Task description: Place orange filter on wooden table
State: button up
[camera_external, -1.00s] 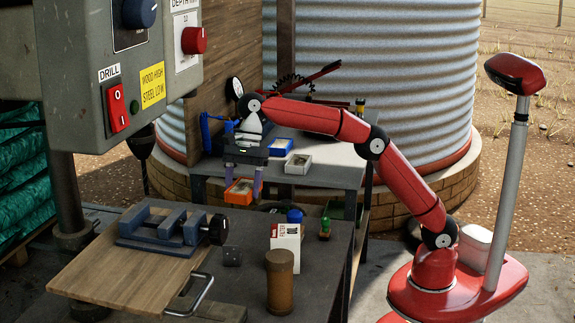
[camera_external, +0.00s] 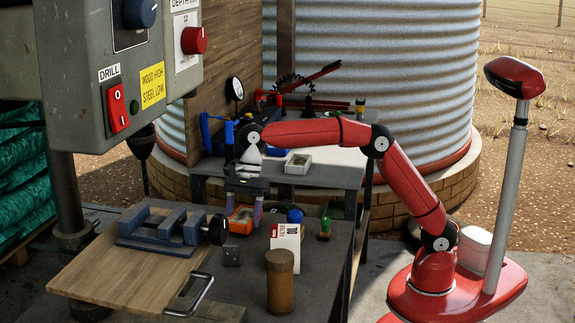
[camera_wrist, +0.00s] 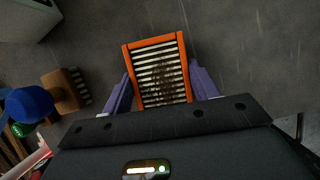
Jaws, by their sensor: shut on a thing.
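The orange filter (camera_external: 241,220) is an orange rectangular frame around a pale, dirty pleated middle. My gripper (camera_external: 243,211) is shut on it, with one purple finger at each side. In the wrist view the filter (camera_wrist: 160,71) sits between the two fingers of my gripper (camera_wrist: 161,88), over a dark grey surface. In the external view it shows behind the vise's black knob, over the back part of the dark front bench; whether it touches the bench I cannot tell. A light wooden table top (camera_external: 115,270) is at the front left.
A blue-grey vise (camera_external: 165,230) stands on the wooden top. A white filter box (camera_external: 286,243), a brown cylinder (camera_external: 280,280), a blue-capped item (camera_external: 294,215) and a green item (camera_external: 325,225) stand on the dark bench. A rear table (camera_external: 330,170) holds small trays and tools.

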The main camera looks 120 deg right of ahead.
jog(key=shift+f, duration=0.5)
jog(key=shift+f, duration=0.3)
jog(key=o, duration=1)
jog(key=shift+f+b, duration=0.1)
jog(key=shift+b, duration=0.5)
